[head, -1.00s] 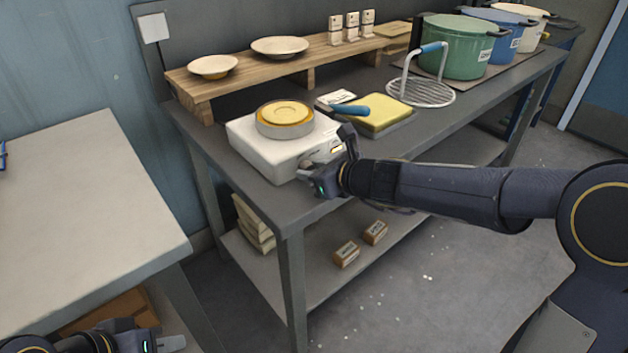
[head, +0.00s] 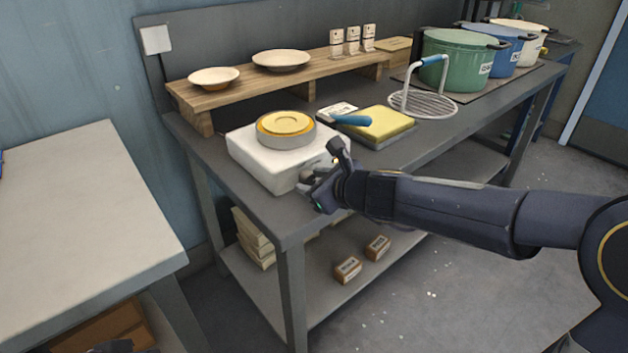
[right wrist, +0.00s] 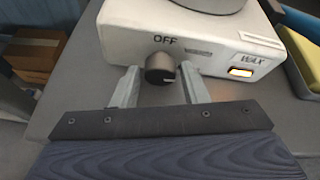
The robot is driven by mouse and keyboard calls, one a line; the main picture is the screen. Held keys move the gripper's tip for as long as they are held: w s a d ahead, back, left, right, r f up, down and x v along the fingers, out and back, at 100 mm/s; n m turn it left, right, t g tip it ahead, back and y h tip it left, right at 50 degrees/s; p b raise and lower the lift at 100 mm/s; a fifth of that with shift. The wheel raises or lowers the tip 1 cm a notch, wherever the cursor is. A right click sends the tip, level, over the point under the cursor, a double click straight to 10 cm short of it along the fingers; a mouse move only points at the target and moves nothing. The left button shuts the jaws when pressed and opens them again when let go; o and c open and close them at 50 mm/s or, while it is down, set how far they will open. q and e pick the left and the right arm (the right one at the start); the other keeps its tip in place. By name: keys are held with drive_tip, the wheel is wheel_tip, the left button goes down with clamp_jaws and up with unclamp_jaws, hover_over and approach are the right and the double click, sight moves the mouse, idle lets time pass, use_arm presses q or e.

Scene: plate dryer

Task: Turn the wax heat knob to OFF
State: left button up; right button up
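The white wax heater (head: 262,165) stands on the grey table with a round pot holding yellow wax on top. In the right wrist view its front (right wrist: 215,57) carries the words OFF and WAX, and a lit orange indicator (right wrist: 241,72). The dark wax heat knob (right wrist: 160,68) sits below OFF; its pale mark points to the lower right. My right gripper (right wrist: 160,84) is open, one finger on each side of the knob, with small gaps visible. In the head view my right gripper (head: 313,182) is at the heater's front and hides the knob. Only a sliver of my left arm shows at bottom left.
A yellow pad on a tray (head: 385,125) with a blue-handled tool lies right of the heater. A wire stand (head: 425,103) and green pot (head: 455,62) are farther right. A wooden shelf (head: 290,82) with plates runs behind. A pale table (head: 80,220) is at left.

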drive_tip(key=shift+o, duration=1)
drive_tip(key=shift+s+d+r, duration=0.1)
drive_tip(key=shift+r, duration=0.1)
drive_tip(key=p+v, duration=0.2)
drive_tip(key=v, duration=0.5)
drive_tip(key=shift+s+p, duration=0.15)
drive_tip(key=shift+p, duration=0.25)
drive_tip(key=shift+d, duration=0.1)
drive_tip(key=shift+c, duration=0.3)
